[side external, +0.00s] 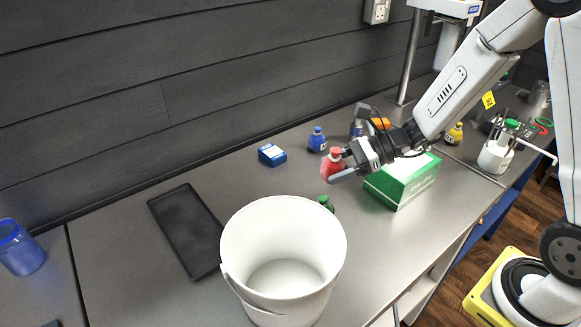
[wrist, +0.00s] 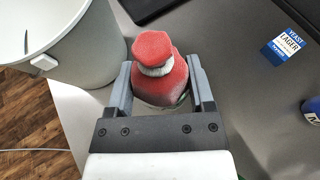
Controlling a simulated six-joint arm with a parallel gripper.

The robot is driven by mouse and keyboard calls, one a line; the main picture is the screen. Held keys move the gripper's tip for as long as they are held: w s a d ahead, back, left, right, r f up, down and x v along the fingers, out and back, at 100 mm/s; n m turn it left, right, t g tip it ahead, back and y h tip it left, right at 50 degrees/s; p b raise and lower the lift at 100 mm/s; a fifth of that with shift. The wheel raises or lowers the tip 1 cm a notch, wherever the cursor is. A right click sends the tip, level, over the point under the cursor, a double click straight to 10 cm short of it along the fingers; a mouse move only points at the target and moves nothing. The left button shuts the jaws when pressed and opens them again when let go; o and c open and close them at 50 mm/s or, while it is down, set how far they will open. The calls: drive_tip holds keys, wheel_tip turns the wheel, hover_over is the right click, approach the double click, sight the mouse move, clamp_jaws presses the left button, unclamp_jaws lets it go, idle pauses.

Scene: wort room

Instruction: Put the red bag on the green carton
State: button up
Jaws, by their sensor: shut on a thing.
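The red bag (side external: 332,163), with a bunched red top, is between the fingers of my gripper (side external: 342,168). In the wrist view the red bag (wrist: 160,80) sits between the two grey fingers of my gripper (wrist: 160,88), which is shut on it. The bag looks held above the table, left of the green carton. The green carton (side external: 411,180), a box with a white panel on top, stands on the table to the right of the bag, below my wrist. I cannot make out the carton in the wrist view.
A large white bucket (side external: 334,240) stands in front left, also in the wrist view (wrist: 100,75). A small green-topped item (side external: 326,202) is below the bag. A blue yeast box (side external: 272,155), blue bag (side external: 317,140) and black tray (side external: 187,230) lie further left. A yellow bag (side external: 454,134) is behind.

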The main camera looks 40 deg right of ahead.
drive_tip(key=s+d+r+m+t+h, duration=0.1)
drive_tip(key=d+r+m+t+h, duration=0.1)
drive_tip(key=d, duration=0.9)
drive_tip(key=s+d+r+m+t+h, duration=0.2)
drive_tip(key=d+m+t+h, duration=0.1)
drive_tip(key=d, duration=0.9)
drive_tip(key=shift+m+h, duration=0.4)
drive_tip(key=shift+m, duration=0.5)
drive_tip(key=shift+f, duration=0.15)
hover_over(408, 160)
drive_tip(key=shift+t, duration=0.3)
drive_tip(key=shift+f, duration=2.1)
drive_tip(key=shift+f, duration=1.8)
drive_tip(key=shift+f, duration=0.15)
